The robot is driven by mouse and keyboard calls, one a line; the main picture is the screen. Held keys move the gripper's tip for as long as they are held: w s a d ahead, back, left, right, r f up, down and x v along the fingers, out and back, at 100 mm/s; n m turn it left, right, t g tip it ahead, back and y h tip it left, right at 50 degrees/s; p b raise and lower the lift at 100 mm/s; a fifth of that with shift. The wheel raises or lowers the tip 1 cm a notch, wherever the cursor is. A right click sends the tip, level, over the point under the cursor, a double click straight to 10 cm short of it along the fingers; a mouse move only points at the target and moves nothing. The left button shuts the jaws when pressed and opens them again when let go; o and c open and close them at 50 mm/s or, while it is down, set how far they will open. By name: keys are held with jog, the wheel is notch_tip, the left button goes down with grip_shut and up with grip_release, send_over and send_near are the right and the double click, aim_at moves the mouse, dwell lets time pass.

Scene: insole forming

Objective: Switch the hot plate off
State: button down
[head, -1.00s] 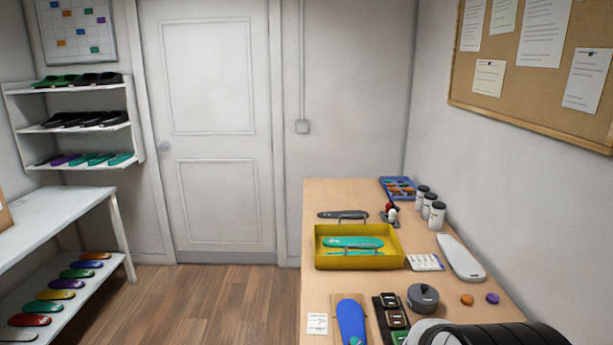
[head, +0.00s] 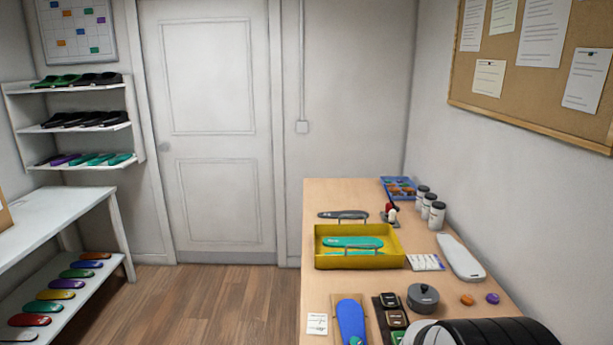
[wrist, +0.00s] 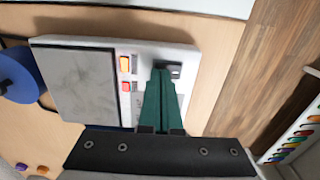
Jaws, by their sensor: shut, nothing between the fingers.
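The hot plate (wrist: 190,52) shows in the wrist view as a white body with a grey marbled heating surface (wrist: 85,88). An orange control (wrist: 125,64) and a red control (wrist: 126,87) sit on its panel. A dark switch (wrist: 175,71) sits near the panel's right end. My gripper (wrist: 163,70) is shut and empty, its green fingertips right at the switch and partly covering it. I cannot tell whether they touch it or which way it is set. I cannot make out the hot plate or my fingers in the head view.
On the bench stand a yellow tray (head: 325,262) with a teal insole, a grey lidded pot (head: 423,299), a blue insole (head: 351,320) and several white bottles (head: 438,215). A blue round thing (wrist: 18,75) lies left of the hot plate. Wooden floor shows beyond the bench edge.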

jog(key=shift+f, duration=0.3)
notch_tip(320, 180, up, 6)
jog(key=shift+r, duration=0.55)
jog(key=s+a+r+m+y, duration=0.1)
jog(key=s+r, duration=0.3)
jog(key=s, duration=0.5)
jog(key=s+a+r+m, duration=0.3)
jog(key=s+r+m, duration=0.1)
jog(key=s, duration=0.5)
jog(key=shift+s+a+r+m+y, duration=0.2)
jog(key=shift+s+r+m+y, duration=0.15)
jog(key=shift+r, duration=0.25)
